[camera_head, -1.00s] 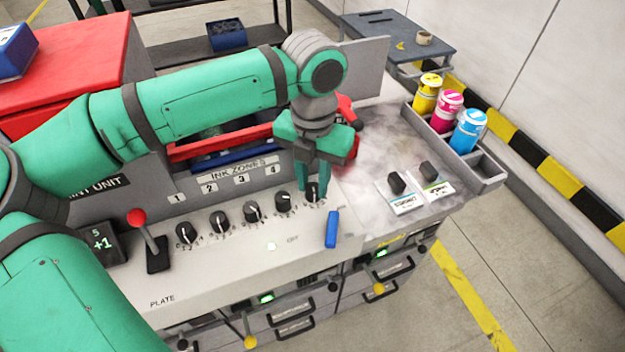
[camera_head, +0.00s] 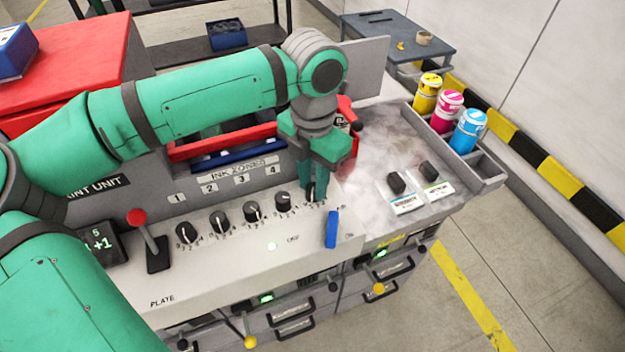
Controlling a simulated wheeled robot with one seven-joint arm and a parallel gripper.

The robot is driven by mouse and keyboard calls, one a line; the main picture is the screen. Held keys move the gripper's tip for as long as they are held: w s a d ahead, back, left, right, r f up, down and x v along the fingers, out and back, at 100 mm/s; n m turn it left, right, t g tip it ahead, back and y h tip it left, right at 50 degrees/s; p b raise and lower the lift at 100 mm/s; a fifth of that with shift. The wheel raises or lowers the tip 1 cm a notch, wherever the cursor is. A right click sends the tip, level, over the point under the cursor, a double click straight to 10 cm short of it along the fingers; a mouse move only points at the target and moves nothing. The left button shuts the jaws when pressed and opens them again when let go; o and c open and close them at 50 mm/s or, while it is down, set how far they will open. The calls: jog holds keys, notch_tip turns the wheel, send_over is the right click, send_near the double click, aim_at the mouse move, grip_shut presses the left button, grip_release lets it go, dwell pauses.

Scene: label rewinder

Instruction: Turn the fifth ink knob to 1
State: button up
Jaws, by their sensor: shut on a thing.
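The ink knobs stand in a row on the sloped panel, under the "INK ZONES" label (camera_head: 238,172). The fifth ink knob (camera_head: 311,193) is at the right end, mostly hidden by my fingers, so its pointer cannot be read. My gripper (camera_head: 314,190) points down over it, shut on it. The fourth knob (camera_head: 283,201) stands just to the left, with the third knob (camera_head: 252,211) beyond it. A small dark display (camera_head: 100,243) at the left reads "5" and "+1".
A blue lever (camera_head: 331,229) stands close below right of my gripper. A red-balled lever (camera_head: 148,240) is at the left. Two black knobs (camera_head: 397,183) sit on the right panel. Ink bottles (camera_head: 467,131) stand in a tray at the right.

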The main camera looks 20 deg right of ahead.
aim_at(313, 187)
jog(key=o, duration=1)
jog(key=shift+o, duration=0.2)
jog(key=shift+r, duration=0.1)
notch_tip(313, 187, up, 11)
jog(key=shift+f, duration=0.2)
